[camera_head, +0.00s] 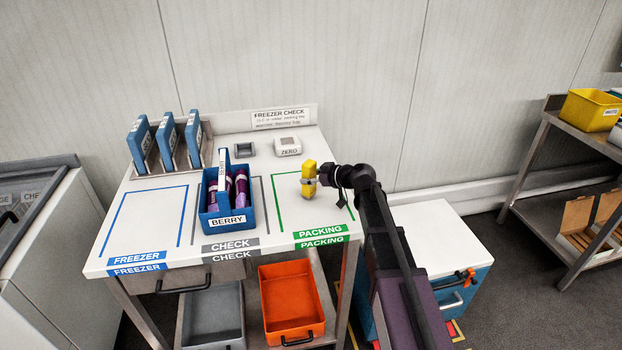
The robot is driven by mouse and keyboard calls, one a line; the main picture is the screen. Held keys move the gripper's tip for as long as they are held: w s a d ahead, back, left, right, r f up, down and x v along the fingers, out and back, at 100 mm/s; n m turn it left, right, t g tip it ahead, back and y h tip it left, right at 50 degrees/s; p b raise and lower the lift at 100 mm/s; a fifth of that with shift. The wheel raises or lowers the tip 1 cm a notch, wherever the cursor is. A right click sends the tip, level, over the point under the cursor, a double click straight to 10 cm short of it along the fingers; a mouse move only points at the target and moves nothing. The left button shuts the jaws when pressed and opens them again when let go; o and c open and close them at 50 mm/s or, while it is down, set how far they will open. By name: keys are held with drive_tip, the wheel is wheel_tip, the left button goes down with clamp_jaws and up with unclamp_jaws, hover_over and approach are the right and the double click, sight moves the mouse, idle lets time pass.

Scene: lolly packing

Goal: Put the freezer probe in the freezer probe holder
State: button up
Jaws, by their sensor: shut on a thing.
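The freezer probe, seemingly the yellow upright piece (308,171), is at the right of the table, over the green-outlined PACKING area. My gripper (313,181) reaches in from the right and is shut on it. The fingers hide part of its middle. I cannot tell whether its lower end touches the table. A small grey square block with a dark recess (244,150), seemingly the freezer probe holder, sits at the back of the table, left of the probe and apart from it. It looks empty.
A white ZERO device (288,146) stands right of the grey block. A blue BERRY carrier (240,213) with purple packs stands in the CHECK area. Blue upright panels in a rack (167,145) are at back left. The FREEZER area (150,222) is clear.

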drive_tip(key=shift+f, duration=0.15)
drive_tip(key=o, duration=1.3)
drive_tip(key=shift+c, duration=0.2)
drive_tip(key=shift+s+d+r, duration=0.1)
drive_tip(key=shift+r, duration=0.15)
drive_tip(key=shift+s+d+r+p, duration=0.15)
drive_tip(key=shift+d+p, duration=0.15)
drive_tip(key=p+v, duration=0.4)
drive_tip(key=v, duration=0.7)
